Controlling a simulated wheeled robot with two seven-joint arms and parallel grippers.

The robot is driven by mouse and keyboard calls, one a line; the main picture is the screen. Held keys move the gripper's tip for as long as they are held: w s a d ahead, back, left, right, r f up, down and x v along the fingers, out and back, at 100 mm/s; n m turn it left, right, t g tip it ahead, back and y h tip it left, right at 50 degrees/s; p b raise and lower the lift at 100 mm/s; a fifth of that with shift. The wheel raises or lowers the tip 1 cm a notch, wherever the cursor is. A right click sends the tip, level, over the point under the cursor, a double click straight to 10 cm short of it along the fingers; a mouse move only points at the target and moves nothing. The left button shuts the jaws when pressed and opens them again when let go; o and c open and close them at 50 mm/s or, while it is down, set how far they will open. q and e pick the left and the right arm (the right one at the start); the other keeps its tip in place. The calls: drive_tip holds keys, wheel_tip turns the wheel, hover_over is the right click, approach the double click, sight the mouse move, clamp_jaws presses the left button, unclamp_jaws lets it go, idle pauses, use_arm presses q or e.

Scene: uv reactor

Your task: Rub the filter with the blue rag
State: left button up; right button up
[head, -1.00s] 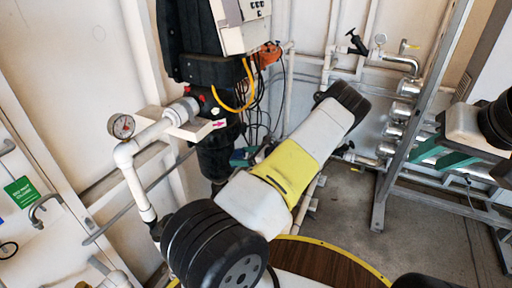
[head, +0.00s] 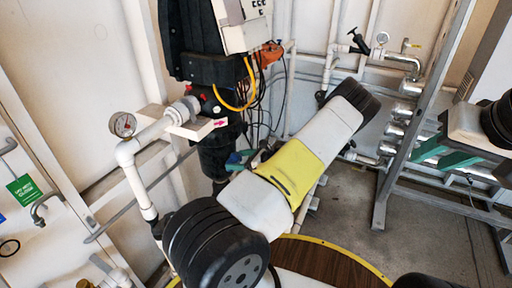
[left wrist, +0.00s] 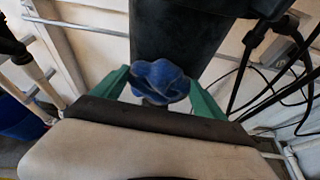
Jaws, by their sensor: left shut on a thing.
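The filter is a black upright cylinder (head: 216,158) under the wall unit in the head view. In the left wrist view it is the large dark cylinder (left wrist: 178,45) ahead of the fingers. The blue rag (left wrist: 160,82) is a crumpled bundle between the green fingertips of my left gripper (left wrist: 160,84), which is shut on it. The rag overlaps the filter in that view; I cannot tell whether they touch. In the head view my left gripper (head: 236,160) is beside the filter's right side, partly hidden by my arm. My right gripper (head: 443,153) is empty, its green fingers apart, far right.
A pressure gauge (head: 122,124) and white pipe (head: 130,165) stand left of the filter. Black cables (head: 262,105) hang to its right. A metal frame (head: 405,140) with steel pipes stands on the right. Bare floor (head: 350,205) shows between.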

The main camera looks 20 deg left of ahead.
use_arm(q)
drive_tip(key=shift+s+a+r, duration=0.1)
drive_tip(key=shift+s+a, duration=0.05)
drive_tip(key=shift+s, duration=0.05)
drive_tip(key=shift+s+d, duration=0.1)
drive_tip(key=shift+d, duration=2.85)
drive_tip(key=shift+d, duration=0.15)
drive_tip(key=shift+s+d, duration=0.15)
drive_tip(key=shift+d, duration=1.25)
